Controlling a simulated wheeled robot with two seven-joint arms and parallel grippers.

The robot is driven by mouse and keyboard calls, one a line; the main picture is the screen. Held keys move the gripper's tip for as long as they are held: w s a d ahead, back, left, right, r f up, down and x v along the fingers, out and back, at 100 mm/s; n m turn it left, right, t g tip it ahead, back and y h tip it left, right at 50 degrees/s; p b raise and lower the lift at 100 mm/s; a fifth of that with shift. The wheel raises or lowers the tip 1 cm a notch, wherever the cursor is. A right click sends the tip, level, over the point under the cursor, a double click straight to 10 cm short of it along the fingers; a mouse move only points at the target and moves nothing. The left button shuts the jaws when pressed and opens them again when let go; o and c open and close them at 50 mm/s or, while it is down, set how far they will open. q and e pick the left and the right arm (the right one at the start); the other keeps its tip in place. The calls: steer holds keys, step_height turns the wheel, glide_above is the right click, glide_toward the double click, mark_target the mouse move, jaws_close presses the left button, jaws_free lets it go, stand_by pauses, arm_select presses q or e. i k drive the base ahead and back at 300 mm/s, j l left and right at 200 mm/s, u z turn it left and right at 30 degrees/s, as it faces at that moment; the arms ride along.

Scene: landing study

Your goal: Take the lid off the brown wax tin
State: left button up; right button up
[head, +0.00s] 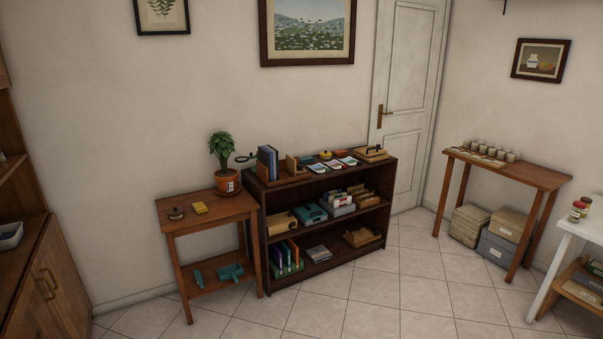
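A small round dark-brown object (176,213), possibly the brown wax tin, sits on the left part of the wooden side table's top (222,217). It is too small to tell whether a lid is on it. A yellow block (200,208) lies just to its right. Neither of my grippers is in the head view.
A potted plant (226,180) stands at the back of the side table. A dark bookshelf (325,268) stands right of it, a wooden cabinet (50,280) at the far left. A slim table (510,171) and a white table (588,230) are at right. The tiled floor (400,300) is clear.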

mark_target(175, 211)
steer(key=i+u, duration=0.2)
steer(key=i, duration=0.3)
steer(key=i+u, duration=0.2)
steer(key=i, duration=0.25)
steer(key=i+l+u, duration=0.2)
steer(key=i, duration=0.3)
steer(key=i+l+u, duration=0.2)
steer(key=i, duration=0.25)
